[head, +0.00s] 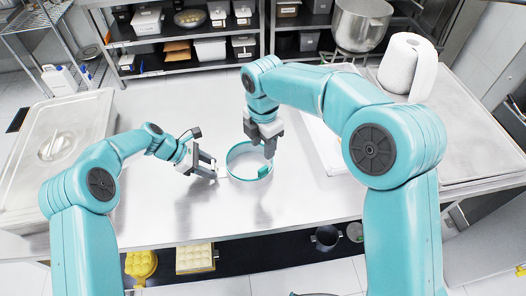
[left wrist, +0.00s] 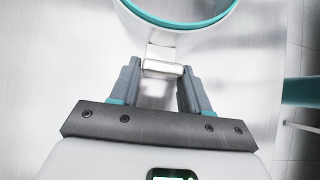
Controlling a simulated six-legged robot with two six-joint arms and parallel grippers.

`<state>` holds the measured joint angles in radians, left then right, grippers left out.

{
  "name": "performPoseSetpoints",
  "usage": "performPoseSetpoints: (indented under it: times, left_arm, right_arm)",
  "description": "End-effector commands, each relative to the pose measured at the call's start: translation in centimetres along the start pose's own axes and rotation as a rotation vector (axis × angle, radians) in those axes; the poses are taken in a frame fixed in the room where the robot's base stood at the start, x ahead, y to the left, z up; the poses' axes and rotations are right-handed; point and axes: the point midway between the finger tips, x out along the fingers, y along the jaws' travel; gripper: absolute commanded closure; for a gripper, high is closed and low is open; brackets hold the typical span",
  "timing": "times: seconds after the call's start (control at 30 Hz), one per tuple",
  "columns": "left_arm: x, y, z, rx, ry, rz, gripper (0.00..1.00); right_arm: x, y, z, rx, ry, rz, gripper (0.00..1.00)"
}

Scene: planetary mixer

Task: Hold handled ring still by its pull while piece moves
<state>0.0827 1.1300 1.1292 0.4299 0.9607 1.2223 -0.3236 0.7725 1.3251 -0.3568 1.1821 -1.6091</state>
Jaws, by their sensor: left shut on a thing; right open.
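The handled ring (head: 240,176) is a pale, low ring with a teal rim, on the steel table. It also shows at the top of the left wrist view (left wrist: 150,20). Its pull (left wrist: 163,52) is a pale metal tab sticking out from the wall. My left gripper (head: 213,170) is shut on the pull, with a finger on either side in the left wrist view (left wrist: 160,75). My right gripper (head: 269,152) is open, pointing down over the ring's right side. A small teal piece (head: 264,171) shows just below it at the ring's front right wall; whether they touch is unclear.
A white tray or board (head: 325,148) lies right of the ring, partly behind my right arm. A paper roll (head: 408,68) stands at the back right. A lidded steel pan (head: 57,145) is at the left. The table in front of the ring is clear.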

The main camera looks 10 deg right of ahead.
Motion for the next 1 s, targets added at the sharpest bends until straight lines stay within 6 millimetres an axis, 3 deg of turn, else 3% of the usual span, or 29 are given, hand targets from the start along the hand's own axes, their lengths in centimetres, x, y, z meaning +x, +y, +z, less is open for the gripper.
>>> performPoseSetpoints:
  times: [0.3,0.33,0.4,0.77,1.0]
  left_arm:
    - [0.0,0.0,0.0,0.0,0.0,0.001,0.97]
    - [0.0,0.0,0.0,0.0,0.0,0.001,0.47]
    - [0.0,0.0,0.0,0.0,0.0,0.001,0.24]
    - [-0.5,0.1,0.0,0.0,0.0,0.003,0.24]
    - [-5.2,0.1,0.0,0.0,0.001,0.007,0.24]
  right_arm:
    - [-0.2,0.0,0.0,0.0,0.0,0.0,0.53]
    - [-0.2,0.0,0.0,0.0,0.0,0.0,0.53]
    - [-0.2,0.0,0.0,0.0,0.0,0.0,0.53]
    - [-0.2,0.0,0.0,0.0,0.0,-0.001,0.53]
    - [-0.2,0.0,0.0,0.0,0.0,-0.001,0.53]
